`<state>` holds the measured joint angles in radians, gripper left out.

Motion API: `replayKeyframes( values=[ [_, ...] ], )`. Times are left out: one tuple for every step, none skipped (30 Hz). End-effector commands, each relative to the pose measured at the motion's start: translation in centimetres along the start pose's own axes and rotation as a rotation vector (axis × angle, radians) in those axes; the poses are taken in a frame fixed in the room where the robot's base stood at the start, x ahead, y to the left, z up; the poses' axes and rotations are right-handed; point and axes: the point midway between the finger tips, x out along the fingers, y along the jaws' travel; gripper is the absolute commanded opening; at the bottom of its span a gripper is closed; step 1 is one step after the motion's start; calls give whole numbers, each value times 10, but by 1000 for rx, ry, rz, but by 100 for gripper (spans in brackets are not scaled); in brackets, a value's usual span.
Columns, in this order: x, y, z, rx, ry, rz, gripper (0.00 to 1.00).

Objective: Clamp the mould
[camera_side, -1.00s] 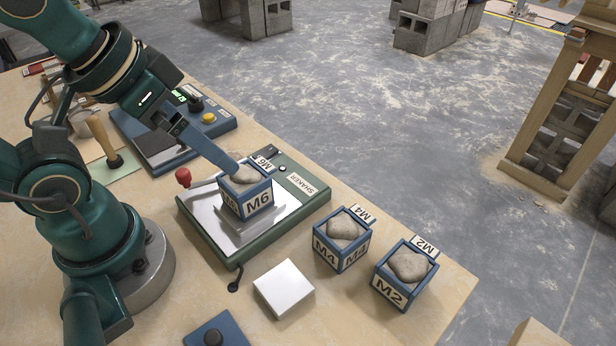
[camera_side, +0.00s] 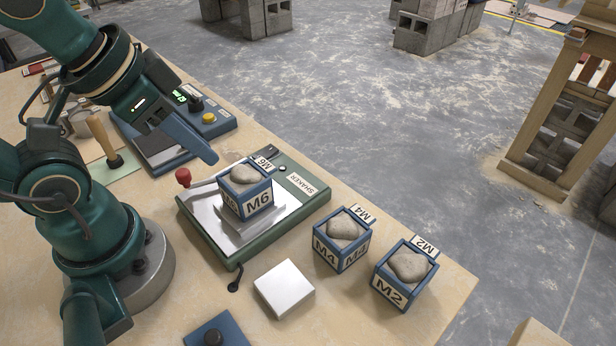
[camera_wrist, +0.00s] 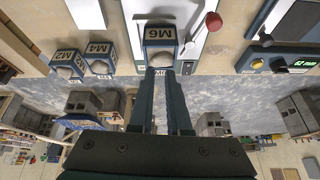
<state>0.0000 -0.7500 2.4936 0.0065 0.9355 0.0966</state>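The mould M6 (camera_side: 257,204), a blue box with white labels and a grey lump on top, stands upright on the metal plate of the green shaker (camera_side: 303,187). A lever with a red knob (camera_side: 183,177) lies at the shaker's left side and reaches towards the mould; the knob also shows in the wrist view (camera_wrist: 213,21). I cannot tell whether the lever presses on the mould. My gripper (camera_side: 211,157) is above and behind M6, apart from it. In the wrist view, its two fingers (camera_wrist: 161,76) are apart with nothing between them, and M6 (camera_wrist: 160,36) lies beyond their tips.
Moulds M4 (camera_side: 341,243) and M2 (camera_side: 403,276), each filled, stand right of the shaker near the table edge. A white square block (camera_side: 284,288) lies in front. A blue device with a yellow button (camera_side: 209,118) stands behind. A trowel-like tool (camera_side: 104,141) stands at left.

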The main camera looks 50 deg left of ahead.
Motion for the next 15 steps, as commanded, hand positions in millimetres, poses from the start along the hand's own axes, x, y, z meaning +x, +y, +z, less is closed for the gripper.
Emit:
replayKeyframes(
  values=[
    [-3,-2,0,63,-13,-6,0],
    [-5,-3,1,113,-26,-9,0],
    [-7,-4,2,192,-53,-10,0],
    [-9,-4,2,262,-78,-9,0],
    [-11,-5,2,337,-106,-6,0],
    [-14,-6,2,441,-149,3,0],
    [-16,-6,2,523,-182,10,0],
    [-18,-7,2,606,-215,21,0],
    [-20,-7,1,716,-262,37,0],
    [-22,-7,0,795,-295,50,0],
    [-23,-7,-1,865,-326,65,0],
    [-24,-7,-3,954,-365,82,0],
    [-25,-7,-4,1014,-392,97,0],
    [-25,-6,-6,1069,-418,110,0],
    [-25,-5,-7,1133,-449,126,0]
  ],
)
